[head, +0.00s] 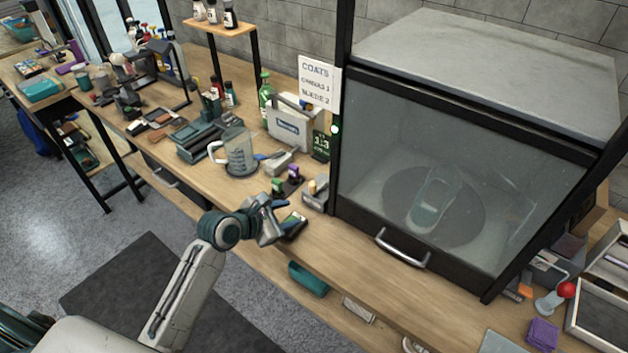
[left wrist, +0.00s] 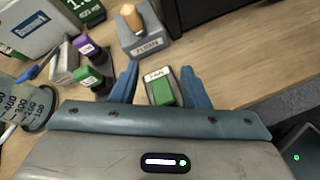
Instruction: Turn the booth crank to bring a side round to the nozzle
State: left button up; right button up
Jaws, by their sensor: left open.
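The spray booth (head: 333,180) stands on the bench with its glass door down. Behind the glass a pale sneaker (head: 432,200) rests on a dark round turntable (head: 470,222). A grey block with an upright wooden knob (head: 316,190), apparently the crank, sits left of the booth; in the left wrist view this crank (left wrist: 146,35) has a label that seems to read "TURN". My left gripper (head: 279,222) is open and empty. In the left wrist view its blue fingers (left wrist: 160,82) stand either side of a small box with a green top (left wrist: 162,92), short of the crank. I cannot tell whether they touch the box.
A measuring jug (head: 240,152) and a white case (head: 293,127) are farther left. The booth door handle (head: 402,250) juts out in front. A red-ball lever (head: 566,290) is at the right.

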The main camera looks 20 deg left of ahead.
aim_at(317, 190)
pick_arm(q)
jog(key=w+r+n+t+h, duration=0.1)
jog(key=w+r+n, duration=0.3)
jog(key=w+n, duration=0.1)
jog(key=x, duration=0.5)
jog(key=p+x, duration=0.1)
jog(key=x, duration=0.4)
jog(key=shift+s+a+f+p, duration=0.1)
jog(key=shift+a+f+p, duration=0.1)
jog(key=shift+p, duration=0.1)
pick_arm(e)
jog(key=shift+w+a+r, duration=0.4)
jog(key=shift+w+r, duration=0.2)
jog(key=shift+r, duration=0.2)
pick_arm(q)
jog(key=shift+c, duration=0.2)
pick_arm(e)
jog(key=shift+d, duration=0.1)
pick_arm(q)
grip_shut()
pick_arm(e)
jog(key=shift+d, duration=0.1)
